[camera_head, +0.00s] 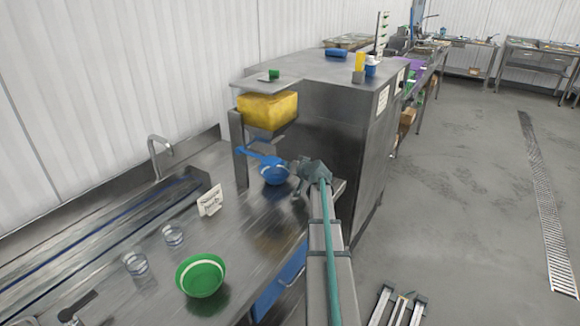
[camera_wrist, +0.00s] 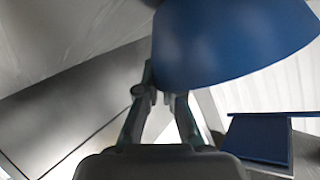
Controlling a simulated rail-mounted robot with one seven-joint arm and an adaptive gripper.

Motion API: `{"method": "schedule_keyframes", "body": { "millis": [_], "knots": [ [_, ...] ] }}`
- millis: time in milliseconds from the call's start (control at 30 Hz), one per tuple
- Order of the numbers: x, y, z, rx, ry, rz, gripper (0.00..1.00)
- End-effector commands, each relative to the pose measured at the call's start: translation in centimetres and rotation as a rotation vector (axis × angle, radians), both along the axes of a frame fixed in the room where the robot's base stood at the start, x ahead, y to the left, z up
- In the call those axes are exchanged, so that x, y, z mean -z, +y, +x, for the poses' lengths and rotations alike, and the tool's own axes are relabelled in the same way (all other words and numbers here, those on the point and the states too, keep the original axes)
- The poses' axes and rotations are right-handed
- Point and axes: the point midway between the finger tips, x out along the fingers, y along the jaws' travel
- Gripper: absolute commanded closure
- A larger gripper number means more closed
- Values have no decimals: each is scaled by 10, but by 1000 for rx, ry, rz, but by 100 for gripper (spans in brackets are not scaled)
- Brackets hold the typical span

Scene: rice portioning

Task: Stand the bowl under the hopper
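The blue bowl (camera_head: 275,177) is upright above or on the steel counter, below the yellow hopper (camera_head: 267,110); I cannot tell whether its base touches the counter. My gripper (camera_head: 298,178) is at the bowl's right side. In the wrist view the bowl (camera_wrist: 235,40) fills the upper right. My gripper's fingers (camera_wrist: 162,85) converge towards the bowl's edge and appear shut on its wall; their tips are partly hidden by it.
A green bowl (camera_head: 202,275), two clear glasses (camera_head: 135,263) and a small sign (camera_head: 210,201) stand on the counter (camera_head: 235,235). The hopper's post (camera_head: 239,150) and a blue plate (camera_head: 258,156) are close to the blue bowl. A tall steel cabinet (camera_head: 350,130) stands behind my gripper.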

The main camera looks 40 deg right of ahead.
Motion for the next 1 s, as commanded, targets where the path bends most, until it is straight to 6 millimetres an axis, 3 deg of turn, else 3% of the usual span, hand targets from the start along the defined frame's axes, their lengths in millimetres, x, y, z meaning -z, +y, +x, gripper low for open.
{"method": "schedule_keyframes", "body": {
  "millis": [200,233,367,800,1000],
  "knots": [
    [4,0,0,0,0,0,100],
    [2,0,0,0,0,0,91],
    [2,0,0,0,0,0,69],
    [-2,1,-2,0,0,0,69],
    [-10,8,-31,0,-2,-2,69]
  ]
}}
